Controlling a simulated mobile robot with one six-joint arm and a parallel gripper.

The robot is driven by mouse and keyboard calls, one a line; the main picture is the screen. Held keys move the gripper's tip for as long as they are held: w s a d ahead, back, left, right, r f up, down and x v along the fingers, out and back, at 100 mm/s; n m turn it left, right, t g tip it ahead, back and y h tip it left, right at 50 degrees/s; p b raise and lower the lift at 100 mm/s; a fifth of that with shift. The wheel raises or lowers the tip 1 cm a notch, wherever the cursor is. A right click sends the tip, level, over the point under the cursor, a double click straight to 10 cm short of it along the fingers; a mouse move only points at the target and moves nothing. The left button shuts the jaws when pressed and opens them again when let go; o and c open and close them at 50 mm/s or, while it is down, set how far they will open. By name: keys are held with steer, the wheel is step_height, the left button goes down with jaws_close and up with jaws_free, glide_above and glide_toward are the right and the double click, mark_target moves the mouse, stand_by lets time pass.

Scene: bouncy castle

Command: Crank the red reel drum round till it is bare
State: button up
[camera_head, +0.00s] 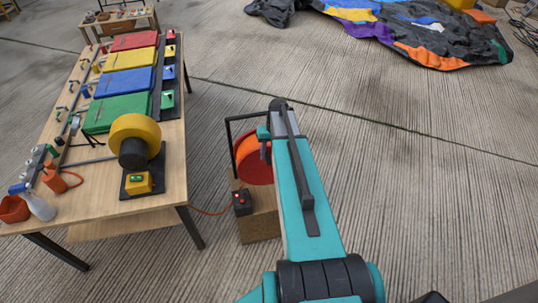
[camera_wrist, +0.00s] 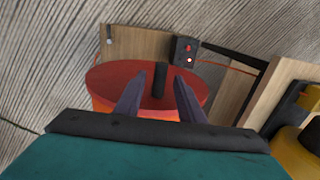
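The red reel drum (camera_head: 252,160) sits in a black frame on a wooden stand (camera_head: 262,222), partly hidden by my teal arm. In the wrist view the drum's flat red face (camera_wrist: 108,82) fills the middle. A dark upright peg, seemingly the crank handle (camera_wrist: 160,80), stands out from that face. My gripper (camera_wrist: 160,98) is open, one finger on each side of the peg, with a gap to each. I cannot tell how deep the peg sits between the fingers. Bright orange shows below the face; how much is wound on the drum is hidden.
A black box with a red button (camera_head: 242,202) is fixed to the stand. A thin orange-red cord (camera_head: 208,212) runs from it towards the wooden table (camera_head: 172,195) at left. A yellow blower (camera_head: 136,135) stands on the table. The floor to the right is clear.

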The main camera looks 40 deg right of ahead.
steer(key=shift+f, duration=0.55)
jaws_close()
steer(key=shift+w+a, duration=0.1)
steer(key=shift+a, duration=0.15)
stand_by(0.4)
